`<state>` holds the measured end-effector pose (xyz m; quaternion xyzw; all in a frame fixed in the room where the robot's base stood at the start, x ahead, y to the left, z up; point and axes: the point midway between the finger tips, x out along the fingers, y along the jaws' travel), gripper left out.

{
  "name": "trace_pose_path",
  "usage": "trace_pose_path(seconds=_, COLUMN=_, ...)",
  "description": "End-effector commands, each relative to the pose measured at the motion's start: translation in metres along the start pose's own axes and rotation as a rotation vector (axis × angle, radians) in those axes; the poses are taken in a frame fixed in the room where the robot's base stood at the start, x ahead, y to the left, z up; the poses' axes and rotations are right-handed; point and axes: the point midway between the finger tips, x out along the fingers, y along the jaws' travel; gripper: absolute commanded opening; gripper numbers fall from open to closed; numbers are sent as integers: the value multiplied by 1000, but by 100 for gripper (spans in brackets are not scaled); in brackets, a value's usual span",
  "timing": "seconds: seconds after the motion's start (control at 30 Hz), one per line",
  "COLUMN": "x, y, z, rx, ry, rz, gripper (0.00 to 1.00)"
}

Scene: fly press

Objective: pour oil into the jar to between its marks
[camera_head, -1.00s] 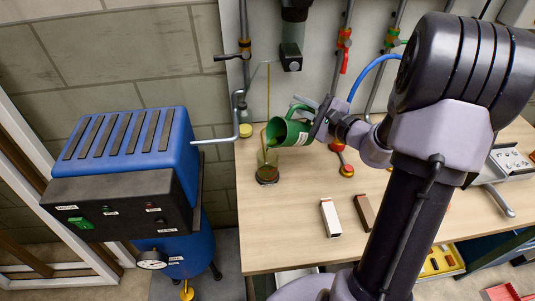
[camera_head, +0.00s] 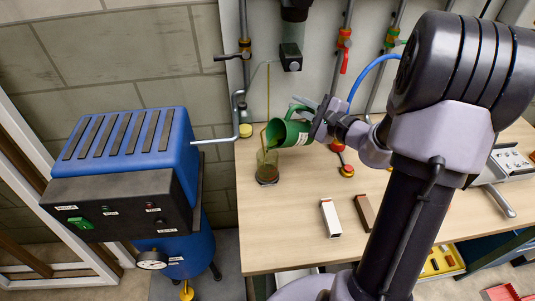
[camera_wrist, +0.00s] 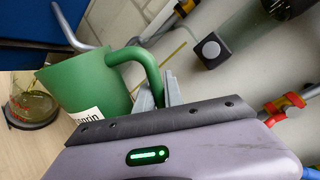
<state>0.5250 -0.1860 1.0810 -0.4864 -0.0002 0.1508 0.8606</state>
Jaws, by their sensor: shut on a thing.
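My gripper (camera_head: 318,120) is shut on the handle of a green jug (camera_head: 284,132), whose label is partly visible. The jug is tilted to the left, with its mouth above the glass jar (camera_head: 267,170). A thin brownish stream runs from its lip down into the jar. The jar stands upright on the bench and holds some oil. In the wrist view, the fingers (camera_wrist: 165,92) grip the handle of the jug (camera_wrist: 92,82). The jar (camera_wrist: 36,106) shows at the left edge with yellowish oil and reddish lines. I cannot read the level against the marks.
The wooden bench (camera_head: 285,235) is clear in front of the jar. A white block (camera_head: 330,218) and a brown block (camera_head: 365,212) lie to the right. A blue machine (camera_head: 130,150) stands left, its grey pipe reaching toward the bench. Pipes with valves line the wall behind.

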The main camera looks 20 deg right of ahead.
Motion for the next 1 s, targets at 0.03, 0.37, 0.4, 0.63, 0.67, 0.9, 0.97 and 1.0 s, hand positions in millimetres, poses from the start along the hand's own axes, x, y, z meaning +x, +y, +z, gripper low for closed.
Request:
trace_pose_path(seconds=0.03, x=0, y=0, z=0, rx=-2, ry=0, rz=-1, gripper=0)
trace_pose_path(seconds=0.37, x=0, y=-1, z=1, rx=-16, ry=3, rz=-1, gripper=0)
trace_pose_path(seconds=0.4, x=0, y=-1, z=1, rx=-18, ry=3, rz=-1, gripper=0)
trace_pose_path(seconds=0.63, x=0, y=0, z=1, rx=-29, ry=5, rz=-1, gripper=0)
trace_pose_path(seconds=0.67, x=0, y=0, z=2, rx=-31, ry=5, rz=-1, gripper=0)
trace_pose_path(seconds=0.9, x=0, y=-1, z=3, rx=-45, ry=7, rz=-1, gripper=0)
trace_pose_path(seconds=0.97, x=0, y=-2, z=4, rx=-49, ry=8, rz=-1, gripper=0)
trace_pose_path(seconds=1.0, x=0, y=-2, z=4, rx=-51, ry=8, rz=-1, gripper=0)
